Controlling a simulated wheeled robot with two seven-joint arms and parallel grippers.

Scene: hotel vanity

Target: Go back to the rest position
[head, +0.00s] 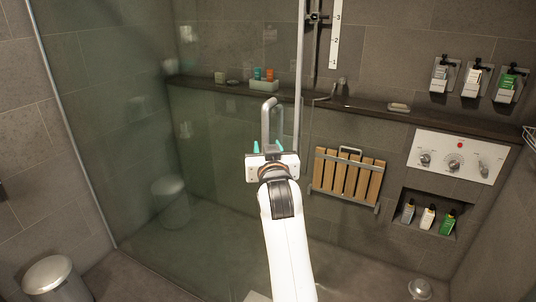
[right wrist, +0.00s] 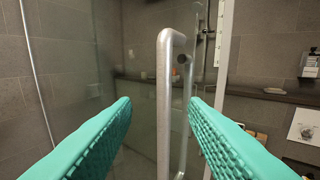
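My right gripper (head: 268,149) is in front of the glass shower door, near its metal handle (head: 268,118). In the right wrist view its two teal fingers (right wrist: 158,112) are spread apart, with the door handle (right wrist: 164,95) showing upright between them. I see no finger touching the handle, and nothing else is between the fingers. The exact distance to the handle is hard to tell. My right arm comes up from the bottom middle of the head view. My left gripper is not in view.
The glass panel (head: 110,130) spans the left side. Behind the door are a ledge (head: 370,104), a folded wooden seat (head: 345,176), a control panel (head: 456,156) and wall bottles (head: 472,80). A metal bin (head: 55,280) stands at bottom left.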

